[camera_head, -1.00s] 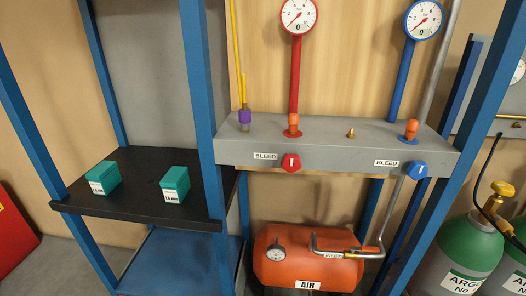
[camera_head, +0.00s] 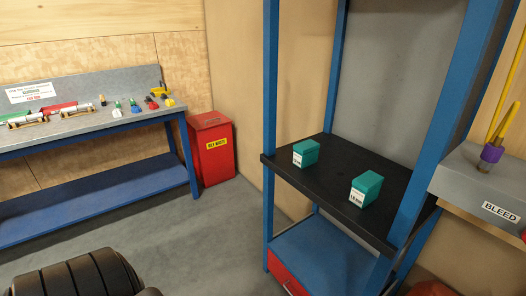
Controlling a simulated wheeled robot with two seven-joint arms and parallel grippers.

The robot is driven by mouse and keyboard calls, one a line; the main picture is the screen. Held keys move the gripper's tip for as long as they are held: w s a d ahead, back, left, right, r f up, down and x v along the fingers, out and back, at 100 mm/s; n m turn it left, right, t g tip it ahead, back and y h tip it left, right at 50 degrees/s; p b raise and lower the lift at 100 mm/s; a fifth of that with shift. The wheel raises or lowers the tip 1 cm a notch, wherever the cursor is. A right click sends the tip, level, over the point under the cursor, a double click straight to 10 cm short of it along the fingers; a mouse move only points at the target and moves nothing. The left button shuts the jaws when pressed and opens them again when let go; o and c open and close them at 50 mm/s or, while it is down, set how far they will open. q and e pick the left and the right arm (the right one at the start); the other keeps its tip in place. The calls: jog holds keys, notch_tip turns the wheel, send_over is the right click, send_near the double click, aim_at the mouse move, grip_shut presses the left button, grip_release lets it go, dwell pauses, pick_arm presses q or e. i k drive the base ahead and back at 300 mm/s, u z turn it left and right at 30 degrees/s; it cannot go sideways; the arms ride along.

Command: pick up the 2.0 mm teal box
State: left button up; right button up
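Two teal boxes with white labels stand apart on a black shelf (camera_head: 340,208) of a blue-framed rack. The left teal box (camera_head: 307,152) is near the shelf's left front part. The right teal box (camera_head: 367,188) is closer to the rack's right front post. The label print is too small to tell surely which one is 2.0 mm. Neither gripper is in view. A dark ribbed part, which looks like one of my arm links, shows at the bottom left, far from the boxes.
Blue rack posts (camera_head: 270,130) stand at the shelf's corners. A blue lower shelf with a red drawer (camera_head: 287,274) is below. A grey manifold (camera_head: 470,190) adjoins on the right. A red waste bin (camera_head: 211,150) and a blue workbench (camera_head: 90,200) stand left. The grey floor between is clear.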

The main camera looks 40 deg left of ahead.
aim_at(305, 153)
jog(key=u, duration=1.55)
jog(key=k, duration=0.65)
jog(key=u, duration=0.85)
jog(key=i, duration=2.25)
jog(key=z, duration=1.5)
jog(key=i, duration=0.85)
jog(key=z, duration=1.1)
